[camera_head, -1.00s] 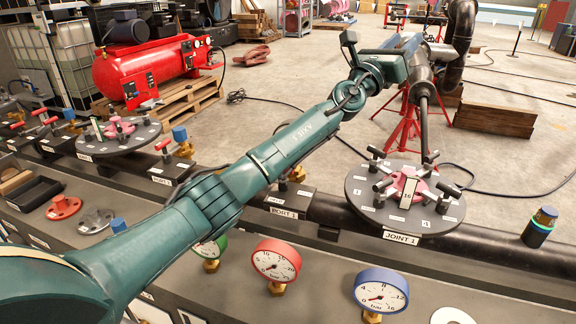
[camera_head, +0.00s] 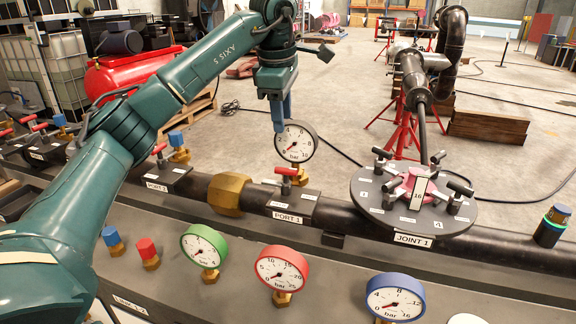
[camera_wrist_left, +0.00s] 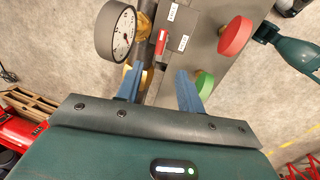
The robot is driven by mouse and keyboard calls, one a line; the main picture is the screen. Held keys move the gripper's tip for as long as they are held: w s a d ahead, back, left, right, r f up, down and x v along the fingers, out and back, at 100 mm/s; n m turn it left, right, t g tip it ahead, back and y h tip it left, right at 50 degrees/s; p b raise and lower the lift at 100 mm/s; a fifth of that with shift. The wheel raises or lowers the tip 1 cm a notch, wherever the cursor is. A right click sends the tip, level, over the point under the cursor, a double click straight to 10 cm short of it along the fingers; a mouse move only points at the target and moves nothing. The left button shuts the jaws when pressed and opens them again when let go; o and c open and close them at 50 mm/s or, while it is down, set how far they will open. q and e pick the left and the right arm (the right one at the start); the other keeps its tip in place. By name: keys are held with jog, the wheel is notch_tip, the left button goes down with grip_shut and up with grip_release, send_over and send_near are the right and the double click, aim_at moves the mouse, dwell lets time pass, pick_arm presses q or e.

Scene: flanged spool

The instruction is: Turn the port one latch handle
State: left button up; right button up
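The port one latch handle (camera_head: 286,171) is a small red lever on a dark block labelled PORT 1 (camera_head: 288,217). A black-rimmed gauge (camera_head: 296,143) stands on a brass fitting just behind it. My left gripper (camera_head: 279,122) points down above and behind the handle, overlapping the gauge's upper left edge in the head view. In the left wrist view my left gripper (camera_wrist_left: 159,86) has its two blue fingers apart with nothing between them. The red handle (camera_wrist_left: 162,42) lies beyond the fingertips, untouched.
A brass hex fitting (camera_head: 230,193) is on the pipe left of the block. Green (camera_head: 204,245), red (camera_head: 281,268) and blue (camera_head: 390,297) gauges stand in front. The round JOINT 1 flange (camera_head: 372,203) is to the right.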

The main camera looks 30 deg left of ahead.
aim_at(286, 169)
pick_arm(q)
jog(key=x, duration=0.6)
jog(key=b+x, duration=0.1)
jog(key=x, duration=0.6)
jog(key=shift+s+f, duration=0.1)
jog(key=shift+s, duration=0.1)
grip_shut()
jog(key=shift+n+p, duration=0.3)
jog(key=shift+n, duration=0.4)
grip_release()
